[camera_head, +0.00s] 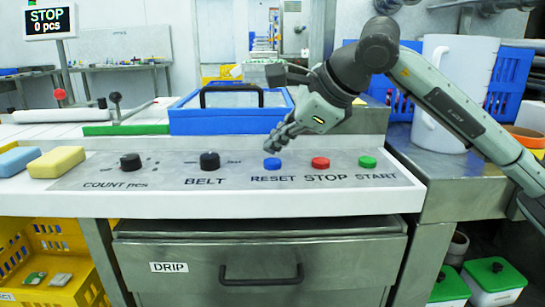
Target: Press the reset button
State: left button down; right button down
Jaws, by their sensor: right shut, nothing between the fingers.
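The blue reset button (272,164) sits on the grey control panel (230,185), above the printed word RESET. My right gripper (272,147) is shut and empty, its fingertips pointing down and left just above the blue button. Whether the fingertips touch the button cannot be told. To the right of it are the red stop button (320,163) and the green start button (367,162). The display (49,21) at the upper left reads STOP, 0 pcs. My left gripper is not in view.
Two black knobs, COUNT (130,162) and BELT (209,161), stand left of the buttons. A blue lidded box (190,122) stands behind the panel. Yellow (56,162) and blue (17,161) sponges lie at the left. A white pitcher (452,75) stands at the right.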

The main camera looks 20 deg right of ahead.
aim_at(275, 162)
jog(key=shift+r+p, duration=1.75)
jog(key=shift+r, duration=0.8)
jog(key=shift+f, duration=0.1)
